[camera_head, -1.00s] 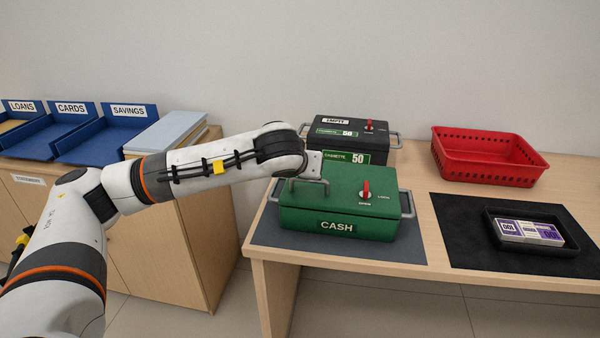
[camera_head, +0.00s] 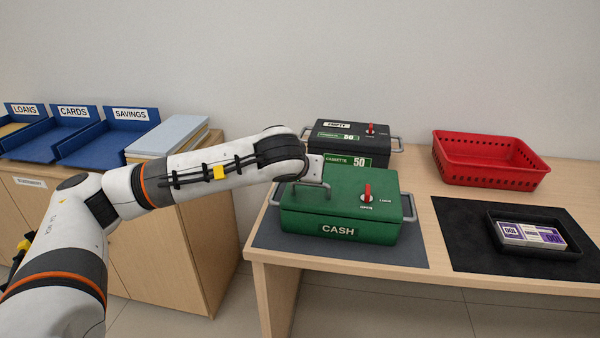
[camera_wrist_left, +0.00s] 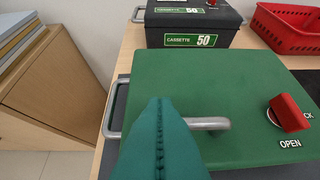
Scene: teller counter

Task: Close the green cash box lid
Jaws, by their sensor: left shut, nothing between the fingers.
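The green cash box (camera_head: 338,229) sits on a dark mat on the counter. Its lid (camera_head: 345,185) lies flat on top and looks down; I see no clear gap at the front. A grey handle bar (camera_head: 308,186) is on the lid's left part, and a red knob (camera_head: 367,191) stands beside the OPEN label. My left gripper (camera_head: 316,170) is over the lid's left part, its fingers mostly hidden in the head view. In the left wrist view the teal fingers (camera_wrist_left: 158,110) are shut and empty, close to the handle bar; contact is unclear. My right gripper is out of view.
A black cassette box (camera_head: 350,140) stands right behind the cash box. A red basket (camera_head: 488,178) is at the back right. A black tray (camera_head: 570,251) with banknote bundles (camera_head: 532,235) lies on a dark mat at the right. Blue trays (camera_head: 105,145) stand on the left cabinet.

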